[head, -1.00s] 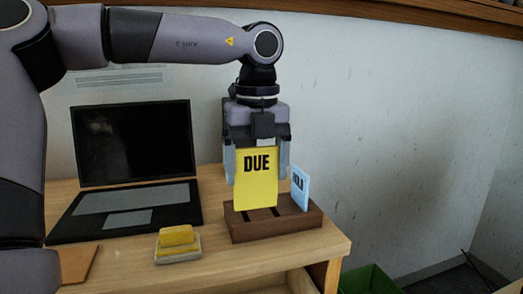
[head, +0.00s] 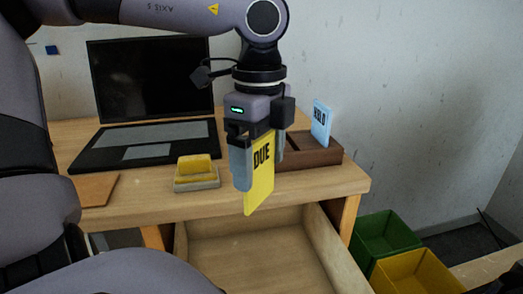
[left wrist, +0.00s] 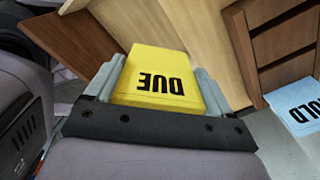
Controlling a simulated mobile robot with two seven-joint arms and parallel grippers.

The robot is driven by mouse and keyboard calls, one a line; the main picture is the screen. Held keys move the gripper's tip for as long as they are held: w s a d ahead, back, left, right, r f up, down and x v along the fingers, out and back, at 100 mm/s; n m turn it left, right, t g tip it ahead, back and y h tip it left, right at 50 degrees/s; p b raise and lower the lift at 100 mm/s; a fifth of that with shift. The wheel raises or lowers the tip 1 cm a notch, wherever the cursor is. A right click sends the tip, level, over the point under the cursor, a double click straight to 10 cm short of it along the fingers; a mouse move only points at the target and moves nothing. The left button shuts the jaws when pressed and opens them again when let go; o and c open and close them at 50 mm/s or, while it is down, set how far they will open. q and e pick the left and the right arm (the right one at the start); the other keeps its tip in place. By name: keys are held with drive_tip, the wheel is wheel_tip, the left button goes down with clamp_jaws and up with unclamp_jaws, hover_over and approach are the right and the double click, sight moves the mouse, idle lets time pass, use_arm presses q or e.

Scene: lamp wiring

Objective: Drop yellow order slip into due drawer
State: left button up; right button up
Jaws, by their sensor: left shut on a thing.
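The yellow order slip (head: 259,185), marked DUE, hangs upright between the fingers of my left gripper (head: 257,172). The gripper is shut on it, pointing down near the front edge of the desk. In the left wrist view the slip (left wrist: 165,75) sits between both fingers of the gripper (left wrist: 160,85). An open drawer (head: 245,250) shows below the desk top, and its floor looks bare. The slip is above the drawer's back part. No label shows on the drawer. My right gripper is not in view.
A brown slotted holder (head: 318,154) with a blue HOLD slip (head: 321,123) stands on the desk right of the gripper. A yellow block on a pale base (head: 197,174) and a laptop (head: 150,85) are to the left. Green (head: 385,235) and yellow (head: 418,275) bins stand at lower right.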

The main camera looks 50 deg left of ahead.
sight(260, 202)
use_arm(q)
wheel_tip(260, 202, down, 4)
drive_tip(key=b, duration=0.2)
drive_tip(key=shift+f+b, duration=0.15)
drive_tip(key=shift+b, duration=0.15)
drive_tip(key=shift+f+b, duration=0.3)
drive_tip(key=shift+f, duration=0.2)
drive_tip(key=o, duration=0.9)
drive_tip(key=shift+c, duration=0.2)
drive_tip(key=shift+r, duration=0.1)
